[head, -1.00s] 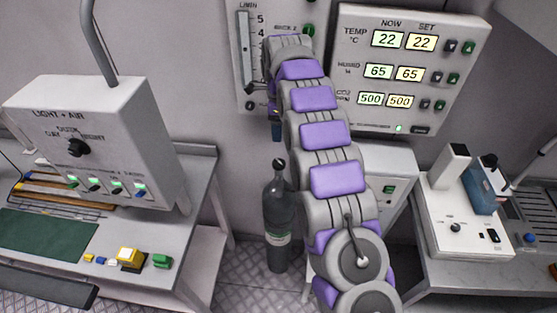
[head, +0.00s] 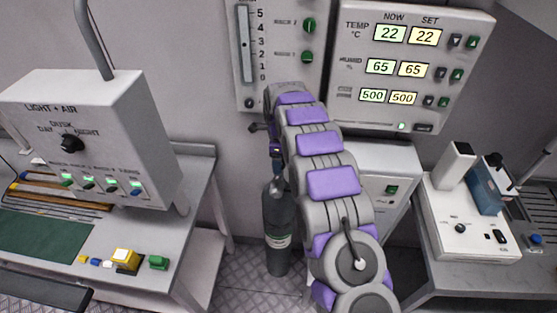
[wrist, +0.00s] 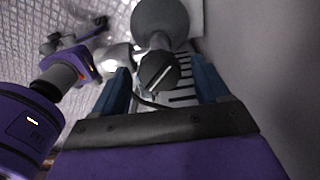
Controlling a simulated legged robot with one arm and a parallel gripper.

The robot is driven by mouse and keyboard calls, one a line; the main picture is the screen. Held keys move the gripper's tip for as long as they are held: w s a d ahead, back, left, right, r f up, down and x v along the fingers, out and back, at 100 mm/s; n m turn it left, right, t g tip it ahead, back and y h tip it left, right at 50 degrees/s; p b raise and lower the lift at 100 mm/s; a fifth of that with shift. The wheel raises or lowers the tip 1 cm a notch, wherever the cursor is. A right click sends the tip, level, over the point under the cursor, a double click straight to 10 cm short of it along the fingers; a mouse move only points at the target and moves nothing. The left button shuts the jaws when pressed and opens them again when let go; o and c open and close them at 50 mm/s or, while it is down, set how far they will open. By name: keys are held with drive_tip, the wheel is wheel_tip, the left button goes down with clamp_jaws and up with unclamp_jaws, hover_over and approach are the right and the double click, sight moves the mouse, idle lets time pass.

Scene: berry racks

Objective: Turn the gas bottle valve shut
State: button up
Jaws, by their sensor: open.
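The dark grey gas bottle (head: 280,235) stands upright on the floor against the back wall, with a pale label band. My gripper (head: 276,170) points down over its top and hides the valve in the head view. In the wrist view, the round dark valve knob (wrist: 158,71) with a pale line across it shows between the two blue fingers of my gripper (wrist: 160,80). The fingers are apart, one on each side of the knob. I cannot tell whether they touch it. A grey rounded body, likely the bottle, shows beyond the knob.
A bench with a light and air box (head: 90,135) stands on the left, with small coloured blocks on it. A white cabinet (head: 385,180) is close right of my arm. A climate panel (head: 410,65) hangs on the wall. A white device (head: 470,220) sits on the right bench.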

drive_tip(key=c, duration=1)
drive_tip(key=shift+r+n+p, duration=0.1)
drive_tip(key=shift+n+p, duration=0.2)
drive_tip(key=shift+p, duration=0.05)
drive_tip(key=n+p, duration=0.3)
drive_tip(key=shift+r+n, duration=0.1)
drive_tip(key=shift+n, duration=0.2)
drive_tip(key=n+p, duration=0.2)
drive_tip(key=n, duration=0.2)
drive_tip(key=shift+n, duration=0.4)
drive_tip(key=shift+w, duration=0.1)
drive_tip(key=o, duration=1)
